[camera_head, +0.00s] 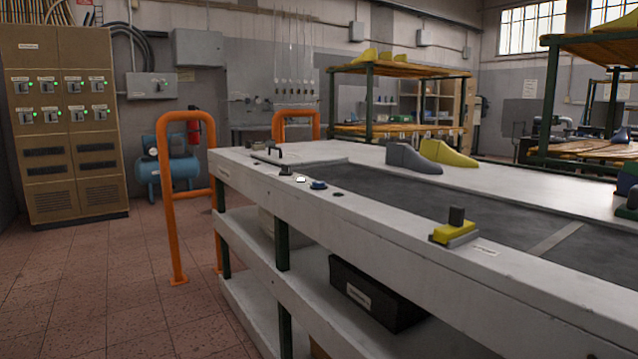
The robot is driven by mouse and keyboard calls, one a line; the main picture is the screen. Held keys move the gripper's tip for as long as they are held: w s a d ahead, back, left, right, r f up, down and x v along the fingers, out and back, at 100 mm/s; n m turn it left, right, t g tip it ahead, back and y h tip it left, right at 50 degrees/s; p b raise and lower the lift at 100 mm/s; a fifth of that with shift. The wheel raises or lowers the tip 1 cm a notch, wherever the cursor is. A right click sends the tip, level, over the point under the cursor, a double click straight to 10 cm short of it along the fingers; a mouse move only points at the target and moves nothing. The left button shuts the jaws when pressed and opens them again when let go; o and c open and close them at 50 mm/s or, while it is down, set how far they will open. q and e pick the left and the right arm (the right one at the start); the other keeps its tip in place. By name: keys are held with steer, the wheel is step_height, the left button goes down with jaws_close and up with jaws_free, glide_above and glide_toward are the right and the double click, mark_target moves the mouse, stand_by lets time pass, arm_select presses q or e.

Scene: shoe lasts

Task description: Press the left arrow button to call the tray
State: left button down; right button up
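A row of small controls runs along the white front edge of the workbench (400,222). From left to right they are a black knob-like piece (286,170), a small white piece (301,179), a blue button (319,185) and a flat black button (338,194). They are too small for me to make out any arrow mark. Further right on the same edge sits a yellow block with a dark upright lever (455,228). I see no tray that I can name for sure. Neither of my grippers shows in this view.
A grey shoe last (413,158) and a yellow shoe last (447,153) lie on the bench top. Orange guard rails (172,205) stand at the bench's left end. A black box (375,290) sits on the lower shelf. The tiled floor at left is clear.

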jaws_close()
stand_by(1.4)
